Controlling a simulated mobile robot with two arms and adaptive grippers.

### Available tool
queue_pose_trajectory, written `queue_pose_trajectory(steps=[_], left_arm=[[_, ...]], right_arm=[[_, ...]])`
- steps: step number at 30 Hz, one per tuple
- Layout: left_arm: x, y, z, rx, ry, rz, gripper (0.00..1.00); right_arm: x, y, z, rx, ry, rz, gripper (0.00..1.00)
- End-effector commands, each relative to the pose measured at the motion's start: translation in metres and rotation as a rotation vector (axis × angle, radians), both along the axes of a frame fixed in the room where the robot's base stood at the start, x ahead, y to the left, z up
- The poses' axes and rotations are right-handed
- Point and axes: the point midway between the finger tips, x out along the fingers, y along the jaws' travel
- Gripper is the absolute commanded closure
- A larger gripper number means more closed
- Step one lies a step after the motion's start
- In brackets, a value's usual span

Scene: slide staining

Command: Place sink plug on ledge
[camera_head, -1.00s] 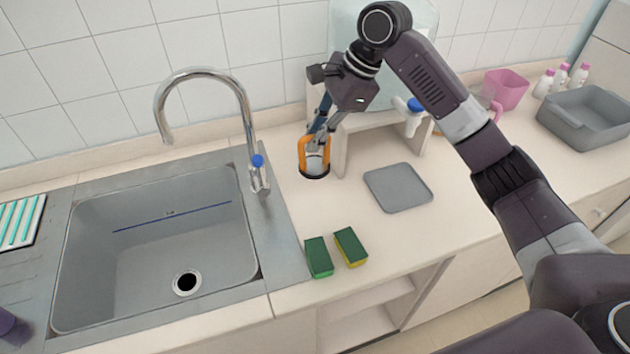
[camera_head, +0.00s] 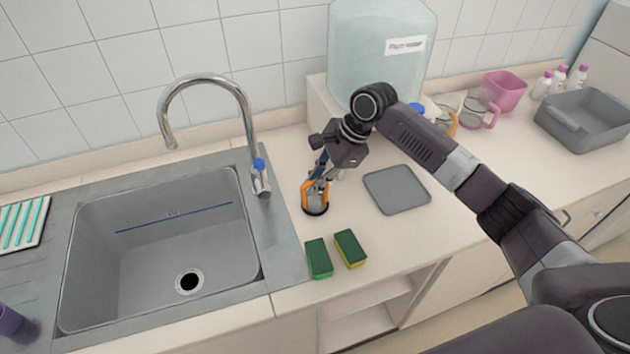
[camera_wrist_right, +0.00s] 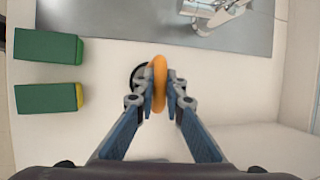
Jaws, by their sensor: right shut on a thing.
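The sink plug (camera_head: 314,208) has a dark round base and an orange loop handle. It is upright over the light counter strip (camera_head: 285,172), right of the sink (camera_head: 245,290). My right gripper (camera_head: 319,180) is shut on the orange handle from above. In the right wrist view, the handle (camera_wrist_right: 159,72) is between the fingertips of the gripper (camera_wrist_right: 160,92), and the dark base shows partly behind it. I cannot tell whether the base touches the counter. My left gripper is not in view.
A grey tray (camera_head: 397,189) lies to the right. The faucet (camera_head: 248,125) stands to the left. A water container (camera_head: 375,70) stands on a raised shelf (camera_head: 318,100) behind.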

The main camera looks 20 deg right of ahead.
Motion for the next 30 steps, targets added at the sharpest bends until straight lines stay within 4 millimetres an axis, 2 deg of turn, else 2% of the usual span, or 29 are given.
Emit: queue_pose_trajectory(steps=[4, 5, 9, 20, 25, 30], left_arm=[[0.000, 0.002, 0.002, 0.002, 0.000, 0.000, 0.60], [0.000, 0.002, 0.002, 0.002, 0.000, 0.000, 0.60], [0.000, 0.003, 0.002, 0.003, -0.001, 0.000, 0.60], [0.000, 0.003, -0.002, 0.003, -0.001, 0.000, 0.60], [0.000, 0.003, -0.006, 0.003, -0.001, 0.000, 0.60], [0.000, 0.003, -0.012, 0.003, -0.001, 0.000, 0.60]], right_arm=[[0.000, 0.001, 0.000, 0.002, 0.000, 0.000, 1.00], [0.000, 0.001, -0.001, 0.001, 0.001, 0.000, 0.89], [0.000, 0.000, -0.002, 0.001, 0.001, 0.001, 0.74], [0.000, 0.000, 0.001, 0.000, -0.001, 0.001, 0.73], [-0.003, -0.010, 0.024, 0.001, -0.003, 0.000, 0.73], [-0.010, -0.025, 0.057, -0.001, -0.004, 0.000, 0.73]])
